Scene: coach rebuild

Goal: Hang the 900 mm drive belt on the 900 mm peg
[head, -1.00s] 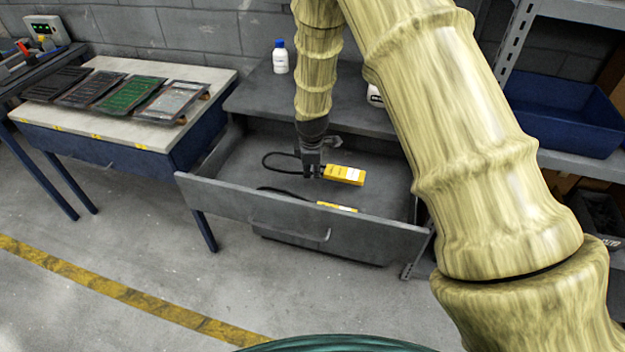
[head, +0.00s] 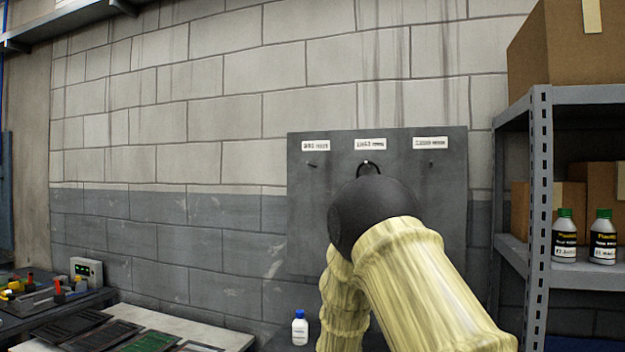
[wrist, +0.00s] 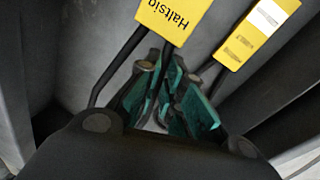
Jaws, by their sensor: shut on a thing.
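In the wrist view, my gripper (wrist: 168,95) has its teal fingers shut on a black belt (wrist: 122,55) with a yellow tag (wrist: 172,14). Part of the tag's lettering shows; I cannot read a length. A second yellow tag (wrist: 256,35) with a white label and a dark strand lies to its right. In the head view, a grey board (head: 307,215) on the wall has a left peg (head: 312,165), a middle peg (head: 366,162) and a right peg (head: 431,164), under small blurred labels. A black loop (head: 371,169) hangs at the middle peg, mostly hidden behind my arm. My gripper is hidden there.
A shelf rack (head: 540,200) with cardboard boxes and bottles stands at the right. A white bottle with a blue cap (head: 300,328) stands below the board. A bench with dark panels (head: 100,335) is at lower left. The wall left of the board is bare.

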